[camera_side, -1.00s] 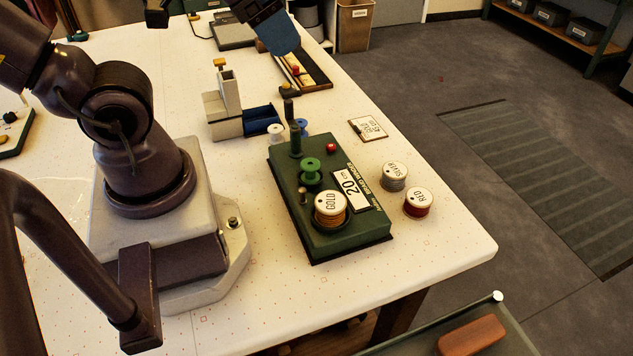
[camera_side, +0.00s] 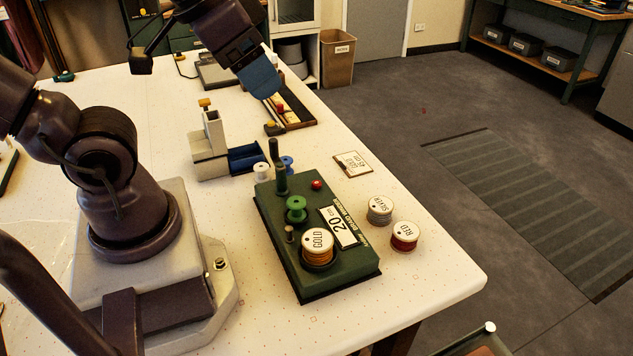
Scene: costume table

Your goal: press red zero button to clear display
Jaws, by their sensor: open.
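The red button (camera_side: 316,184) is a small red knob on the top face of the dark green winding device (camera_side: 345,268). It looks uncovered. The display plate (camera_side: 348,236) beside it reads "20" with small letters under it. A gold spool (camera_side: 317,243) and a green spool (camera_side: 296,212) sit on the same device. My gripper (camera_side: 266,92), with a blue finger, hangs in the air beyond the device, up and left of the button in the picture, touching neither. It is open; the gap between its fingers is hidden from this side.
An upright green post (camera_side: 279,170) rises from the device's far end, left of the button. Silver (camera_side: 380,208) and red (camera_side: 404,234) spools stand to the right, near a white card (camera_side: 352,163). A beige and blue holder (camera_side: 210,150) stands behind left. The front right table top is clear.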

